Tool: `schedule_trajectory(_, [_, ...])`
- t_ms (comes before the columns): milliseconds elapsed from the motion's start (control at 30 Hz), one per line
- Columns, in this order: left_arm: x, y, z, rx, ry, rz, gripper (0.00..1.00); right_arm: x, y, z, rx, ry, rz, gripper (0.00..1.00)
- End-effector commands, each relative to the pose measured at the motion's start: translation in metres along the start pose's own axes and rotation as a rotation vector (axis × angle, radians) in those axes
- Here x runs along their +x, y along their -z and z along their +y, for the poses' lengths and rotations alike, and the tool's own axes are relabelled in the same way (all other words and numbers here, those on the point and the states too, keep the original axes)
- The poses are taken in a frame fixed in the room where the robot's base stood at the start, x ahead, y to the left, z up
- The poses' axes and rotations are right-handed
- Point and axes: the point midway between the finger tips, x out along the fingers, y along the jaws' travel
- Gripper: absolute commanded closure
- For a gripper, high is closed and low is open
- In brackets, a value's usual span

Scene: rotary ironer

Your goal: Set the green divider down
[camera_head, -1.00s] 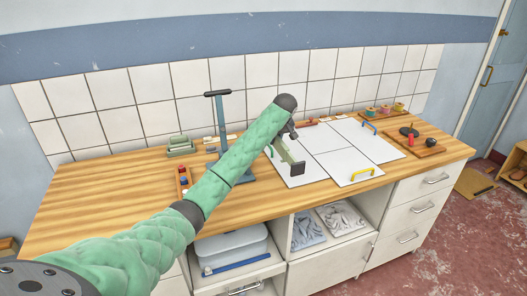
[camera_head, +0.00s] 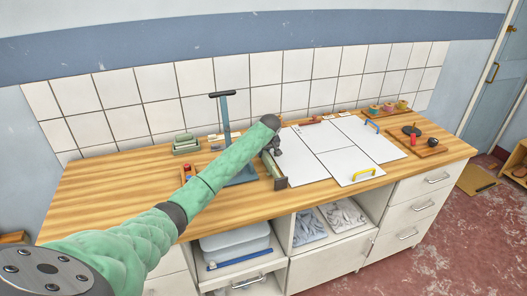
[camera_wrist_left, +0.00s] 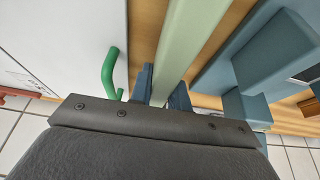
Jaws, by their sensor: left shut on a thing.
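The green divider (camera_head: 273,168) is a long pale green bar with a dark end facing the worktop's front edge. My left gripper (camera_head: 276,150) is shut on it. The divider appears beside the left edge of the white panels, low over the wooden worktop; I cannot tell whether it touches the wood. In the left wrist view the divider (camera_wrist_left: 192,40) runs between the two blue-grey fingers of my left gripper (camera_wrist_left: 162,90), with a white panel on one side and a blue-grey stand on the other. My right gripper is not in view.
White panels (camera_head: 310,165) with a yellow handle (camera_head: 363,174) and a blue handle (camera_head: 370,126) lie right of the divider. A green handle (camera_wrist_left: 111,75) is close to my fingers. The blue-grey stand (camera_head: 226,120) rises to the left. The worktop (camera_head: 110,200) is clear at front left.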

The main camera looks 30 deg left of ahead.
Motion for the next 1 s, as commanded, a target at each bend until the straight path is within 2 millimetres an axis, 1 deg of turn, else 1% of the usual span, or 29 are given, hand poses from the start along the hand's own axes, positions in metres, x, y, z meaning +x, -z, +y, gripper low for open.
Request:
schedule_trajectory(400, [0.004, -0.002, 0.0, 0.0, 0.0, 0.0, 1.0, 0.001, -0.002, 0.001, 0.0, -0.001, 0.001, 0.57])
schedule_trajectory(433, [0.004, -0.002, 0.0, 0.0, 0.0, 0.0, 0.78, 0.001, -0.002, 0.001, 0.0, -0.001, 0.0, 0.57])
schedule_trajectory(500, [0.004, -0.002, 0.0, 0.0, 0.0, 0.0, 0.64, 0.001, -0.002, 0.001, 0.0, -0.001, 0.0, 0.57])
schedule_trajectory(533, [0.004, -0.002, 0.0, 0.0, 0.0, 0.0, 0.6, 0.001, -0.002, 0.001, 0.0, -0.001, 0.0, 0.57])
schedule_trajectory(867, [0.002, -0.001, 0.0, 0.0, 0.0, 0.001, 0.6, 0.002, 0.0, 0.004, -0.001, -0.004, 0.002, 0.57])
schedule_trajectory(1000, [-0.009, -0.001, 0.001, 0.0, -0.002, 0.001, 0.6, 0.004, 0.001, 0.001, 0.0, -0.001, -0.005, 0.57])
